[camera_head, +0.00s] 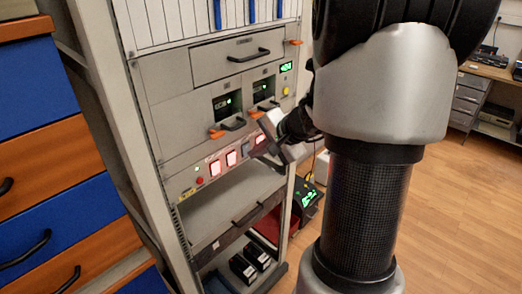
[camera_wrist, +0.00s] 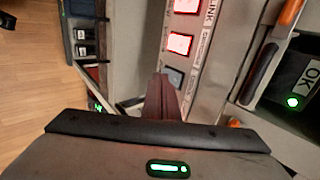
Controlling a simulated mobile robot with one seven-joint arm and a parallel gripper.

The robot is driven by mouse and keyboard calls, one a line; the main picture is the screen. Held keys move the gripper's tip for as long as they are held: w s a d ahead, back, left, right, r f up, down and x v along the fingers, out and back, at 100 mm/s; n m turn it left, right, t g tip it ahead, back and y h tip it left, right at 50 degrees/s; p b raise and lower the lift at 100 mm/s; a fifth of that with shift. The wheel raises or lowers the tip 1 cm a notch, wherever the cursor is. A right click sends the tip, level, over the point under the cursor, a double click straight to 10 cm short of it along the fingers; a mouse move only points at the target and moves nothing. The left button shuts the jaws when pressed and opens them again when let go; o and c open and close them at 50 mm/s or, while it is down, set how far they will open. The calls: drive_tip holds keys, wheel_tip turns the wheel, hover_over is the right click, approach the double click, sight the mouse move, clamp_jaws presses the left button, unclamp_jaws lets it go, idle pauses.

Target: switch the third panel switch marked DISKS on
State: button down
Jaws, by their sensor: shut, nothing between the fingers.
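The switch panel (camera_head: 207,175) is a pale strip low on the rack, with a row of rocker switches. The first switch (camera_head: 215,168) and second switch (camera_head: 231,158) glow red-white. The third switch (camera_head: 245,149) is dark; it also shows dark in the wrist view (camera_wrist: 175,77), below a lit switch (camera_wrist: 180,43). Its label is not readable. My gripper (camera_head: 260,150) is shut and empty, in front of the panel's right part. In the wrist view its closed fingers (camera_wrist: 164,97) lie close beside the dark switch; I cannot tell whether they touch it.
Above the panel are two bays with green lights (camera_head: 228,105) and orange-tipped handles (camera_head: 217,134). Below is an open grey shelf (camera_head: 225,200) with a drawer handle (camera_head: 247,215). A blue and orange cabinet (camera_head: 35,90) stands at left. Floor (camera_head: 460,210) is clear at right.

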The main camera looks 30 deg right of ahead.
drive_tip(key=shift+w, duration=0.15)
drive_tip(key=shift+f, duration=0.1)
drive_tip(key=f+b, duration=0.1)
drive_tip(key=b, duration=0.2)
drive_tip(key=shift+w, duration=0.1)
drive_tip(key=shift+a+r+t+p, duration=0.1)
drive_tip(key=shift+r+t+p, duration=0.2)
drive_tip(key=shift+r, duration=0.3)
drive_tip(key=shift+w+r+p, duration=0.1)
drive_tip(key=shift+r+p, duration=0.4)
drive_tip(key=shift+r, duration=0.3)
